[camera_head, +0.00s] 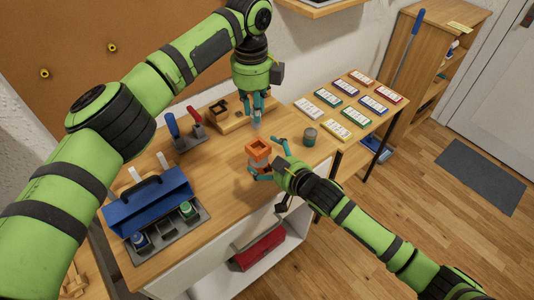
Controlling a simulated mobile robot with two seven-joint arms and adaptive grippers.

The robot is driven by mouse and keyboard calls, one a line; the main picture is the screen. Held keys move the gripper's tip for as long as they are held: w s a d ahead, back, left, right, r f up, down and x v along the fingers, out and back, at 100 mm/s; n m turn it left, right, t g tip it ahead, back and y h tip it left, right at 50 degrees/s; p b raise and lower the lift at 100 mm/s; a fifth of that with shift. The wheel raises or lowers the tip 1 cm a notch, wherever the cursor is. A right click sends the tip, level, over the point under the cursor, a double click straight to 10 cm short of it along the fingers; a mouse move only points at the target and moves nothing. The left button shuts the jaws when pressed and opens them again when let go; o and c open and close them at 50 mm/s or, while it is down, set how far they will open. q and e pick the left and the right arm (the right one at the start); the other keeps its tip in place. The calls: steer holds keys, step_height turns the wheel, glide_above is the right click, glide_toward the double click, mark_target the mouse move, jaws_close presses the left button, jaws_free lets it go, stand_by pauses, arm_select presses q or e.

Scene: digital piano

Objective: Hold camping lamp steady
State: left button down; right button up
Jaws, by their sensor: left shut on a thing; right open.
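The orange and pale item (258,150), which looks like the camping lamp, stands on the wooden workbench near its front edge. Its orange top looks square and hollow. My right gripper (261,157) is open, with one teal finger on each side of the lamp; I cannot tell whether they touch it. My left gripper (256,110) points down above the bench, behind the lamp. It is shut on a small pale bluish thing (256,123), mostly hidden by the fingers.
A grey-green cylinder (310,137) stands right of the lamp. Red and blue upright tools (184,130) and a blue toolbox (148,202) are to the left. Several coloured trays (355,114) fill the right end.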

arm_select(q)
steer(key=shift+r+p, duration=1.3)
steer(key=shift+r, duration=0.3)
arm_select(e)
steer(key=shift+v, duration=1.55)
arm_select(q)
steer(key=shift+r+p, duration=0.3)
steer(key=shift+r, duration=0.05)
arm_select(e)
steer(key=shift+s+d+r, duration=0.3)
steer(key=shift+s, duration=0.05)
arm_select(q)
steer(key=shift+f, duration=0.1)
arm_select(e)
steer(key=shift+s+d, duration=0.2)
steer(key=shift+s, duration=0.15)
steer(key=v, duration=1.1)
steer(key=shift+r, duration=0.15)
